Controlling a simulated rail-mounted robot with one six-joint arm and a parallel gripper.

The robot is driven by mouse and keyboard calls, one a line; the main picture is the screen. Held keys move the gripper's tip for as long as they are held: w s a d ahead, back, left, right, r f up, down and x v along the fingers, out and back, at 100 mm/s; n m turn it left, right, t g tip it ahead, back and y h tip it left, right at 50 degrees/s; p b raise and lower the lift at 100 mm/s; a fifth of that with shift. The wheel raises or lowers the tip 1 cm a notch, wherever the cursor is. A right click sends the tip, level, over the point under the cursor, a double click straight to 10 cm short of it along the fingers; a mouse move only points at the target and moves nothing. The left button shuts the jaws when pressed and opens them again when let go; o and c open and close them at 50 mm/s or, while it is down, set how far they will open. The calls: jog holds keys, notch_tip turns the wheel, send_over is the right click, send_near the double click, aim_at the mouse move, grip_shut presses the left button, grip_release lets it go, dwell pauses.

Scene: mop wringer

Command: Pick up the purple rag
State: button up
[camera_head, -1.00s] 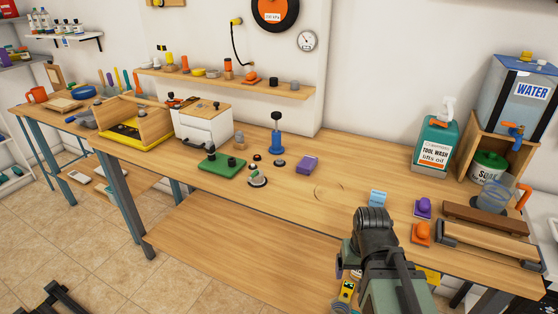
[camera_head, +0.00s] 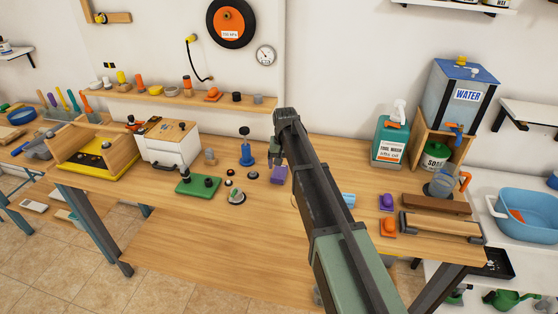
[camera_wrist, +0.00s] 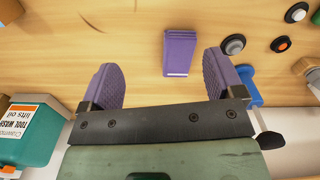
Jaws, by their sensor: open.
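The purple rag (camera_head: 279,174) is a folded rectangular block lying on the wooden workbench, partly covered by my arm in the head view. In the wrist view the rag (camera_wrist: 180,50) lies ahead of my gripper, in the gap between its two purple-padded fingers, nearer the right finger. My gripper (camera_wrist: 162,64) is open and empty, and neither finger appears to touch the rag.
A blue plunger-like stand (camera_head: 246,155), several small round pieces and a green block (camera_head: 198,186) stand left of the rag. A tool wash bottle (camera_head: 390,142) is at the back right. A smaller purple item (camera_head: 386,202) lies farther right.

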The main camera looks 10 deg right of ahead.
jog(key=m, duration=0.2)
send_near(279, 171)
notch_tip(279, 171, down, 11)
jog(key=b, duration=1.2)
jog(key=shift+r, duration=0.4)
jog(key=c, duration=1)
notch_tip(279, 171, up, 20)
jog(key=p, duration=2)
jog(key=shift+p, duration=0.3)
